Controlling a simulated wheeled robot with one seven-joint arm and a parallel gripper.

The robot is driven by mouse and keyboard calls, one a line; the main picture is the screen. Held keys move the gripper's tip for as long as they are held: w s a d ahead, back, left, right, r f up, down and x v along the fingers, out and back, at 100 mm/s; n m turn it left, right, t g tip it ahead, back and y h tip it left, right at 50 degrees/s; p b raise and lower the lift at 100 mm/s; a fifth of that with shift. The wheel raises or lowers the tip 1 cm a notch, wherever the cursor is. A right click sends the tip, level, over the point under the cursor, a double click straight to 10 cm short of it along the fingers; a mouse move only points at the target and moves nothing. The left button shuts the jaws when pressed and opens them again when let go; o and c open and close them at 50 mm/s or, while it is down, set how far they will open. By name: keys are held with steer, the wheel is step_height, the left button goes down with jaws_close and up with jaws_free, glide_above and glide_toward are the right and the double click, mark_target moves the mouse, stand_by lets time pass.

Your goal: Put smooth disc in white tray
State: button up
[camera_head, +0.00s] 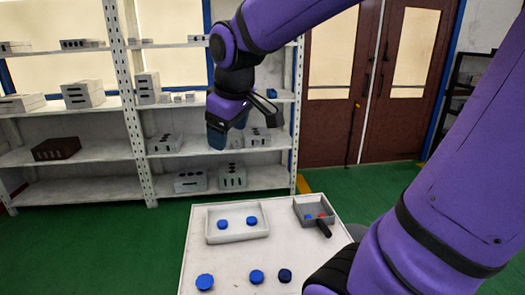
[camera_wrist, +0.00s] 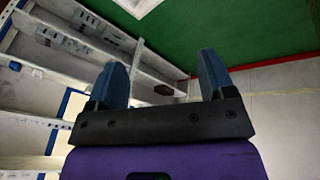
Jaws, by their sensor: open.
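The white tray (camera_head: 238,238) lies on the pale table and holds two blue discs (camera_head: 222,225) (camera_head: 252,221), standing apart. Along the table's front are a blue disc (camera_head: 205,282) at the left, another blue disc (camera_head: 257,276) in the middle, and a darker blue disc (camera_head: 285,275) at the right. Which of them is the smooth disc I cannot tell. My gripper (camera_head: 230,130) is high above and behind the table, away from the discs. Its two blue fingers are spread and empty in the wrist view (camera_wrist: 162,78).
A grey box with a dark handle (camera_head: 315,211) stands right of the tray, with small red and blue things inside. Shelves (camera_head: 90,154) with several grey blocks stand behind. Brown doors (camera_head: 371,85) are at the back. Bare table shows between tray and front discs.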

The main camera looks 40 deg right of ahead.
steer(key=s+a+m, duration=0.1)
steer(key=s+m, duration=0.1)
steer(key=s, duration=0.4)
steer(key=s+a+m+t+y, duration=0.1)
steer(key=s+m, duration=0.1)
steer(key=s, duration=0.5)
steer(key=shift+a+m, duration=0.25)
steer(key=shift+m, duration=0.05)
steer(key=shift+s, duration=0.1)
